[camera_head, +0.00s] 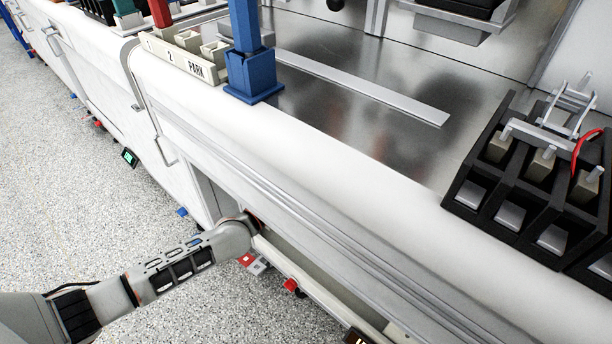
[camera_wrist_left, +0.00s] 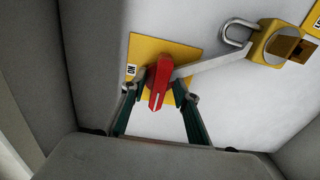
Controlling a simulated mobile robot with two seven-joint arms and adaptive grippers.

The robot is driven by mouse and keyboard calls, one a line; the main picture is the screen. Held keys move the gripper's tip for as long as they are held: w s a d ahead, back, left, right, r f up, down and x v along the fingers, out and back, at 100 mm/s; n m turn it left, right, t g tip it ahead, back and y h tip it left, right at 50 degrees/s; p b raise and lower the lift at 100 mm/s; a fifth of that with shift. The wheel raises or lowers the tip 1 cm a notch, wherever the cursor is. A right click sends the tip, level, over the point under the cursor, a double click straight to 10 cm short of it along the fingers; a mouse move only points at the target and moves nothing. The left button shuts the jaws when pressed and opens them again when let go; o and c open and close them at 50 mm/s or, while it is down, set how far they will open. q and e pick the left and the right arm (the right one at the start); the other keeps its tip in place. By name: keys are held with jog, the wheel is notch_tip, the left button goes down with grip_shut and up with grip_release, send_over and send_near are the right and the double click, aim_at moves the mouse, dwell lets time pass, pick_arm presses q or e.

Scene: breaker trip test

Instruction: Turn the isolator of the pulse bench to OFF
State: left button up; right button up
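The isolator's red handle (camera_wrist_left: 160,84) sits on a yellow plate (camera_wrist_left: 178,50) in the left wrist view. It is turned nearly upright in that picture, with a white line near its lower end. An ON label (camera_wrist_left: 130,71) is on the plate's left edge; no OFF label can be read. My left gripper (camera_wrist_left: 157,97) is open, with one finger on each side of the handle's lower part. I cannot tell whether either finger touches it. In the head view my left arm (camera_head: 190,262) reaches to the bench front, where its gripper and the isolator are hidden. My right gripper is not in view.
A grey bar (camera_wrist_left: 205,66) runs from the handle towards a yellow padlock (camera_wrist_left: 275,44) with an open-looking grey shackle (camera_wrist_left: 236,32). On the bench stand a blue post (camera_head: 250,60), a PARK rack (camera_head: 180,57) and a black terminal block (camera_head: 530,190). The floor left is mostly clear.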

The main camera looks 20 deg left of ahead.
pick_arm(q)
jog(key=v, duration=1.2)
dwell(0.3)
